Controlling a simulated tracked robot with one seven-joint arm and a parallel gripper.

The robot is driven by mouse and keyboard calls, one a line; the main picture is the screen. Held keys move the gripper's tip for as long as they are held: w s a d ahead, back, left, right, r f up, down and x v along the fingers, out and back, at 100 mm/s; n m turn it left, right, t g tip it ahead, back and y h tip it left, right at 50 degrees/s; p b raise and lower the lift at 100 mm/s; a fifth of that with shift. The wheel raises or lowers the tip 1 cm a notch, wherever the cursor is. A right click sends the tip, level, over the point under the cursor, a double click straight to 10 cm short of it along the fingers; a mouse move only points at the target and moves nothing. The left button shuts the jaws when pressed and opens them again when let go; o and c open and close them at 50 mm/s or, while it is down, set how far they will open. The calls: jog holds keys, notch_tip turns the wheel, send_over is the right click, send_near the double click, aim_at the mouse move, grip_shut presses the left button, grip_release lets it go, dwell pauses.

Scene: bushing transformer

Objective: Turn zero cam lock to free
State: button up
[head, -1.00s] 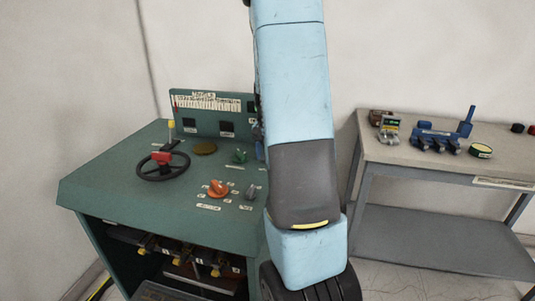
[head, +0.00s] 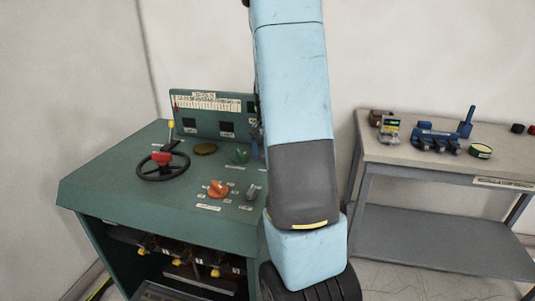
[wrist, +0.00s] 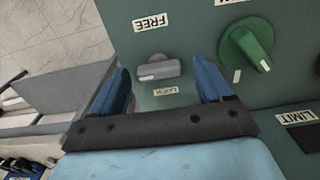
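The zero cam lock is a grey knob (wrist: 157,67) on the green panel in the wrist view. A FREE label (wrist: 151,22), seen upside down, is above it, and a LOCK label (wrist: 165,91) is below it. The knob's bar lies roughly crosswise in the wrist view. My gripper (wrist: 161,70) is open, with one blue finger to each side of the knob and visible gaps between. In the head view the grey knob (head: 251,192) is just left of my arm, which hides most of my gripper.
A green knob (wrist: 246,46) is close to the right finger. On the console (head: 110,180) are an orange knob (head: 218,188) and a handwheel (head: 163,166) with a red hub. A grey side table (head: 400,153) with several small items stands at right.

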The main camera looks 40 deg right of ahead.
notch_tip(320, 180, up, 14)
jog(key=shift+f, duration=0.2)
dwell(0.6)
dwell(0.4)
jog(key=s+a+r+n+t, duration=0.25)
jog(key=s+a+r, duration=0.2)
jog(key=a, duration=0.25)
jog(key=s+a+r+n+t, duration=0.1)
jog(key=s+a+r+n, duration=0.2)
jog(key=s+a, duration=0.4)
jog(key=s+a+n+t, duration=0.2)
jog(key=s+a+n, duration=0.2)
jog(key=s+a, duration=0.5)
jog(key=shift+s+a+f+n, duration=0.35)
jog(key=shift+s+f, duration=0.05)
jog(key=shift+s, duration=0.4)
